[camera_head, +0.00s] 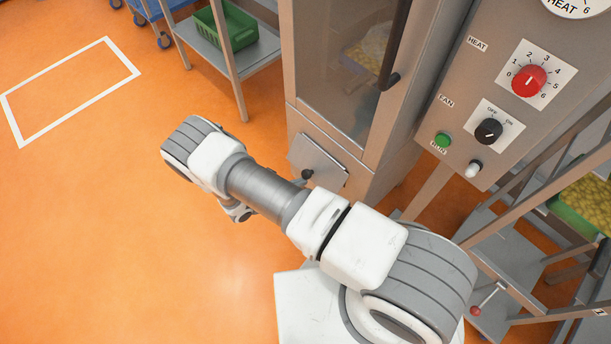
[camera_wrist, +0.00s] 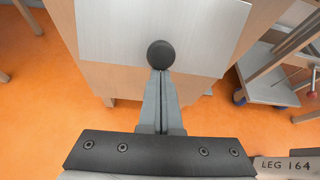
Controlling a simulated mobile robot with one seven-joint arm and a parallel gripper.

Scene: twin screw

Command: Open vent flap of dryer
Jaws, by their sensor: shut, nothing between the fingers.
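The vent flap (camera_head: 320,160) is a pale metal plate low on the front of the dryer (camera_head: 345,85), with a black round knob (camera_head: 307,174) near its lower edge. In the wrist view the flap (camera_wrist: 115,28) fills the top middle, and its knob (camera_wrist: 161,54) stands in front of the fingertips. My gripper (camera_wrist: 161,74) is shut and empty, with its tips at the knob's near side. I cannot tell whether they touch it. The flap looks a little askew to the dryer front; how far it stands open is unclear. In the head view my arm hides the gripper.
The control panel (camera_head: 508,80) with red and black dials is at the right. A shelf table (camera_head: 255,50) with a green crate (camera_head: 225,27) stands behind left. A rack (camera_head: 500,240) stands at the right. The orange floor (camera_head: 90,220) at the left is clear.

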